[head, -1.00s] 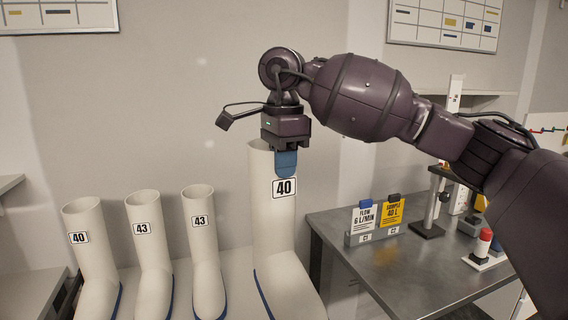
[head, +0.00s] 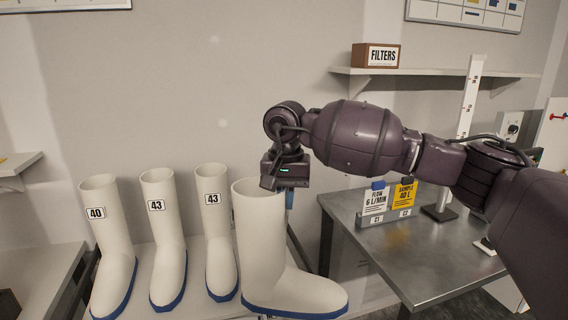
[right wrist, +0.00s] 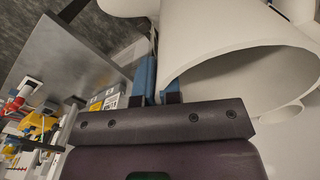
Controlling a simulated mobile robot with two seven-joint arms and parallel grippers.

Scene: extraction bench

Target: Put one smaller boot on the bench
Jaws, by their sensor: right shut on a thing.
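A white boot (head: 257,240) with a blue sole hangs from or stands under my right gripper (head: 289,197), its toe pointing right and its label turned out of sight. The gripper is shut on the boot's top rim, with a blue finger showing outside it. In the right wrist view, the blue fingers (right wrist: 160,88) pinch the rim of the boot (right wrist: 245,65). I cannot tell whether its sole touches anything. To its left stand a boot marked 40 (head: 100,240) and two marked 43, one left (head: 168,240) and one right (head: 218,235). The metal bench (head: 440,275) is on the right.
On the bench, a holder carries a white FLOW card (head: 374,203) and a yellow SAMPLE card (head: 403,196) near the back left. A stand (head: 440,210) is behind. A shelf (head: 430,72) with a FILTERS box (head: 376,56) is above. The bench's front left is clear.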

